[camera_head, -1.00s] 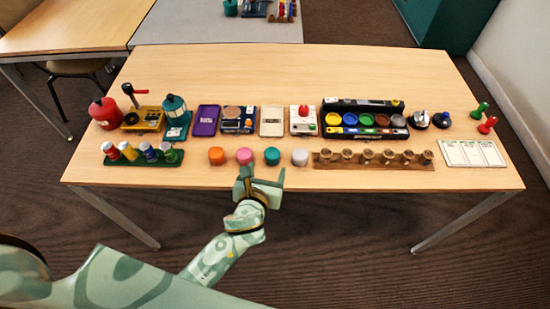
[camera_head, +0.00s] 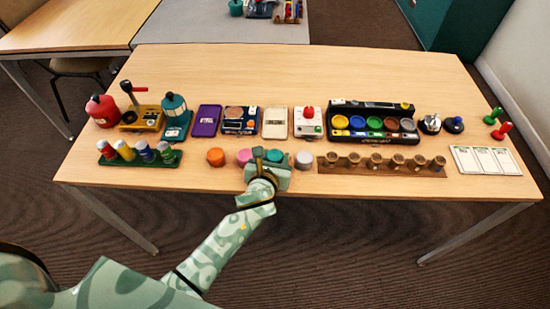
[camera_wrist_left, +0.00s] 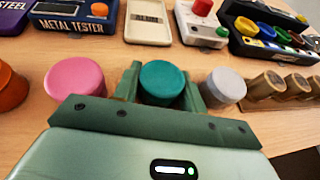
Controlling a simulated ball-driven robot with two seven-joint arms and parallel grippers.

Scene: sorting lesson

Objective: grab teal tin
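The teal tin (camera_head: 274,155) stands in the front row on the table, between the pink tin (camera_head: 244,157) and the grey-white tin (camera_head: 304,159). My left gripper (camera_head: 271,163) is at the tin from the front edge side. In the left wrist view the round top of the teal tin (camera_wrist_left: 162,80) sits between the two green fingers (camera_wrist_left: 163,92), one close on each side, with no clear gap. The fingers look shut on it. The tin's lower part is hidden by the gripper. The tin appears to be still at table height. My right gripper is not in view.
An orange tin (camera_head: 216,157) stands left of the pink one. A wooden rack (camera_head: 345,166) lies close to the right of the grey-white tin. The table's rear is clear.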

